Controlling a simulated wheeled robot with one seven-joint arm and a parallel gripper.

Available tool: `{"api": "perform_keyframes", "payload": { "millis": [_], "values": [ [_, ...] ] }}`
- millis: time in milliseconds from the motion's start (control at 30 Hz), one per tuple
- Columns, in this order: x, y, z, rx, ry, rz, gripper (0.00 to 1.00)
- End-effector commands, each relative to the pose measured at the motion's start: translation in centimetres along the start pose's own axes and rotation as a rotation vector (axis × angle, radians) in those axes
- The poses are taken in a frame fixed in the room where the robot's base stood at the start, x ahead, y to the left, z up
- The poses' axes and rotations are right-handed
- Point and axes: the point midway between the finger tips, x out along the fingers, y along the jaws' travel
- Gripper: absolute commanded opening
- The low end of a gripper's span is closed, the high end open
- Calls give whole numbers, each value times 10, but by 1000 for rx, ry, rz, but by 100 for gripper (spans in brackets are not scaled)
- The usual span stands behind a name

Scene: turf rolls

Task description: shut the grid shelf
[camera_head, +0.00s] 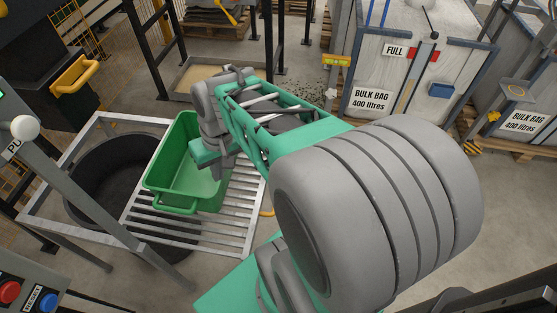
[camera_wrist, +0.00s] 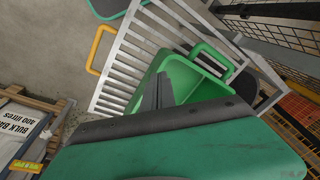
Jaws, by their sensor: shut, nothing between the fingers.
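The grid shelf (camera_head: 240,232) is a pale metal rack of parallel bars at the right of a metal frame (camera_head: 38,205). It also shows in the wrist view (camera_wrist: 118,78), with a yellow loop handle (camera_wrist: 97,48) on its outer edge. In the head view my arm hides most of that handle. A green bin (camera_head: 190,203) stands on the bars; the wrist view shows it too (camera_wrist: 183,72). My gripper (camera_wrist: 160,80) is shut and empty, pointing down by the bin. I cannot tell whether it touches the bin. The handle is clear of my fingers.
A dark round tub (camera_head: 105,170) stands inside the frame, left of the bin. A grey post and a button panel (camera_head: 25,290) are close at the left. Bulk bag boxes (camera_head: 400,85) stand at the back right. Floor is free right of the grid.

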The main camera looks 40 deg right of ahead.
Motion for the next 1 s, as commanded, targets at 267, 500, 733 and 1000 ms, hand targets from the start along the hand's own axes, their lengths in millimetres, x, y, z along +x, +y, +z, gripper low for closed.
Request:
{"api": "perform_keyframes", "payload": {
  "millis": [267, 500, 733, 1000],
  "values": [
    [54, 180, -31, 458, 30, -334, 0],
    [78, 296, 26, 712, 209, -575, 0],
    [88, 308, 37, 748, 256, -619, 0],
    [131, 284, 15, 746, 251, -620, 0]
  ]
}}
